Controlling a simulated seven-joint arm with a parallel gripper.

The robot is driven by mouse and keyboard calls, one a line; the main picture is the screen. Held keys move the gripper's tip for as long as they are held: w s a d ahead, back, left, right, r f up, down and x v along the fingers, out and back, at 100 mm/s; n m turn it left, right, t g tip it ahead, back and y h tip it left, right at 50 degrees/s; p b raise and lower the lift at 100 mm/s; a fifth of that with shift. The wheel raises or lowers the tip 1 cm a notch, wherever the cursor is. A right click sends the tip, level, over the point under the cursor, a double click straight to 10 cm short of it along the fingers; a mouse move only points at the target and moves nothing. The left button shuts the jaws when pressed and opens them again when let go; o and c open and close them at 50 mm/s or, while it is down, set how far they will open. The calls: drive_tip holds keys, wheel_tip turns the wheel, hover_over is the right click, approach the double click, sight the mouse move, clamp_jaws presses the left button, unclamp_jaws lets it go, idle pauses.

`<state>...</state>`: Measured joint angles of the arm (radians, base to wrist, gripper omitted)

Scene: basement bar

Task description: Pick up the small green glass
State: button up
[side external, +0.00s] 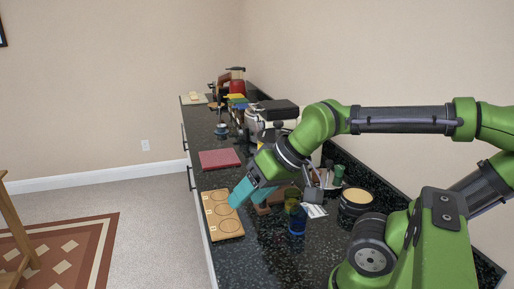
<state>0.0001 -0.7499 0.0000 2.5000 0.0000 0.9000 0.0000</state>
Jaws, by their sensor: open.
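A small olive-green glass (291,199) stands on the black speckled counter (262,248), just behind a blue glass (297,222). My gripper (249,198), with teal fingers, is open and angled downward. In the picture it is to the left of the green glass, over or near the far right part of a wooden board with round recesses (222,214). I cannot tell its exact height above the board. Nothing shows between the fingers. The wrist and fingers hide part of the counter behind them.
A dark green item (338,172) and a round tan-topped container (356,198) stand right of the glasses. A white paper (314,211) lies beside them. A red board (220,159) lies farther back. Appliances (274,118) crowd the far counter.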

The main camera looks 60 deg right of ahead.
drive_tip(key=o, duration=0.5)
drive_tip(key=shift+c, duration=0.2)
